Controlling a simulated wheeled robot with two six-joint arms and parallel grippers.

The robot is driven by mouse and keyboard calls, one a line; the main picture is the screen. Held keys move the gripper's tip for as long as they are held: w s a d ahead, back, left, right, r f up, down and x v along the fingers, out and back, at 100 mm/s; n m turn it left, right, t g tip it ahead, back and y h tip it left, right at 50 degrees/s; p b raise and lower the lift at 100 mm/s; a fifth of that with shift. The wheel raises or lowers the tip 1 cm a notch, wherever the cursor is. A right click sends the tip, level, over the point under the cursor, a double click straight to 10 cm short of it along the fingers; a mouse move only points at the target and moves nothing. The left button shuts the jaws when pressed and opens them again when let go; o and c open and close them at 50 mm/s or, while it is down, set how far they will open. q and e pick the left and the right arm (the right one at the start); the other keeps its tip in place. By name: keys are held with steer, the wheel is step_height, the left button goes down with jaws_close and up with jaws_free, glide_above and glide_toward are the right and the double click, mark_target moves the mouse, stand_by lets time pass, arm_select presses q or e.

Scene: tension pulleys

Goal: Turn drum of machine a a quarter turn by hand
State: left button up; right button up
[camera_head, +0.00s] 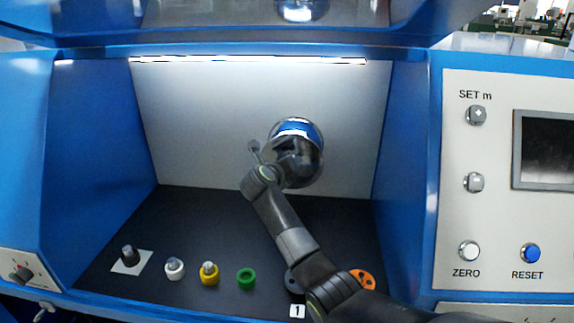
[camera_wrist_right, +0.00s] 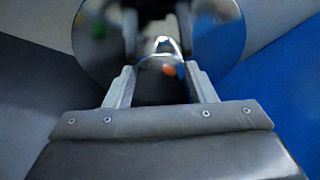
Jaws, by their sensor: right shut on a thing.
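The drum (camera_head: 309,133) of the machine is a shiny round metal part on the grey back wall of the blue cabinet. It also shows large and mirror-like in the right wrist view (camera_wrist_right: 215,40). My right arm reaches up from the lower right, and my right gripper (camera_wrist_right: 160,82) is at the drum's front, hiding much of it in the head view. Its two fingers are apart, shut on a part at the drum's middle; the exact contact is blurred. A small lever-like rod with a round end (camera_head: 254,147) shows left of the gripper. My left gripper is not in view.
On the dark cabinet floor stand a black knob on a white plate (camera_head: 117,268), a white pulley (camera_head: 175,268), a yellow pulley (camera_head: 209,274), a green ring (camera_head: 246,278) and an orange disc (camera_head: 363,279). Blue side walls flank the drum. A control panel (camera_head: 500,220) is at the right.

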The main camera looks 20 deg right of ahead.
steer(key=shift+m+y, duration=0.4)
stand_by(0.3)
steer(key=o, duration=1.4)
steer(key=b+v, duration=0.3)
steer(key=v, duration=1.4)
steer(key=shift+s+a+b, duration=0.1)
steer(key=shift+s+b, duration=0.05)
steer(key=shift+b, duration=0.2)
steer(key=shift+a+f, duration=0.1)
